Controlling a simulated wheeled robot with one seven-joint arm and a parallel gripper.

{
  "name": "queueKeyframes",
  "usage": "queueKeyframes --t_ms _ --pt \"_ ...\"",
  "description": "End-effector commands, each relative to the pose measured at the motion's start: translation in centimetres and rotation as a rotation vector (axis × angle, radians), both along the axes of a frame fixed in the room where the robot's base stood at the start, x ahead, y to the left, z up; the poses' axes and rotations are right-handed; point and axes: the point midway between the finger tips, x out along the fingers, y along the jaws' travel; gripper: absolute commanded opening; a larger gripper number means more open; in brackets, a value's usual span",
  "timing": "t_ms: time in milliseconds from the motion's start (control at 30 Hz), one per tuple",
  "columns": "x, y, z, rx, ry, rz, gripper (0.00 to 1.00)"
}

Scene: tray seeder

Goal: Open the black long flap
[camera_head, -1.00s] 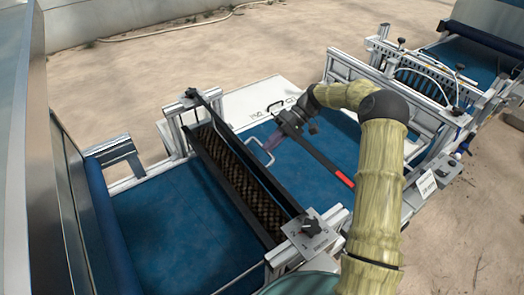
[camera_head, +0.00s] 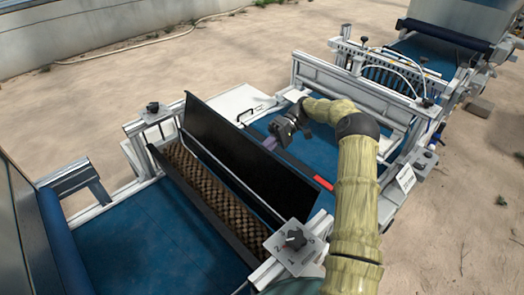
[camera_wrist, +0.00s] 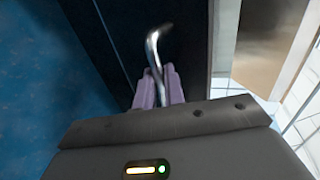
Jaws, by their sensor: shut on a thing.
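The black long flap (camera_head: 235,145) stands steeply tilted along the brown studded roller (camera_head: 215,200), its broad dark face towards the head camera. My gripper (camera_head: 271,143) is on the far side of the flap, close to its upper edge. In the wrist view, its purple fingers (camera_wrist: 158,88) are shut on a bent metal handle (camera_wrist: 153,50), which sticks up between them. The dark flap surface (camera_wrist: 190,35) lies behind the handle. In the head view the flap hides the handle and part of the fingertips.
Blue belt (camera_head: 170,240) runs on both sides of the roller. A mounting plate with a black knob (camera_head: 295,240) stands at the flap's near end. A dark bar with a red end (camera_head: 323,183) lies beyond the flap. An aluminium frame with hoses (camera_head: 400,80) stands behind my arm.

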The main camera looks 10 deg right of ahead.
Motion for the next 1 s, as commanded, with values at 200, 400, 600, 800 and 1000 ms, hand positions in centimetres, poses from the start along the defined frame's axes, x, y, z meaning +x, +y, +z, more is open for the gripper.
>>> queueKeyframes --t_ms 200,400,600,800,1000 --pt "0.06 -1.07 -1.62 -0.016 0.011 -0.016 0.0" --pt "0.1 -1.06 -1.61 -0.016 0.01 -0.016 0.0" --pt "0.11 -0.91 -1.56 -0.019 0.009 -0.013 0.33" --pt "0.07 -0.72 -1.42 -0.017 0.009 -0.009 0.33" --pt "0.04 -0.58 -1.35 -0.017 0.01 -0.006 0.33"
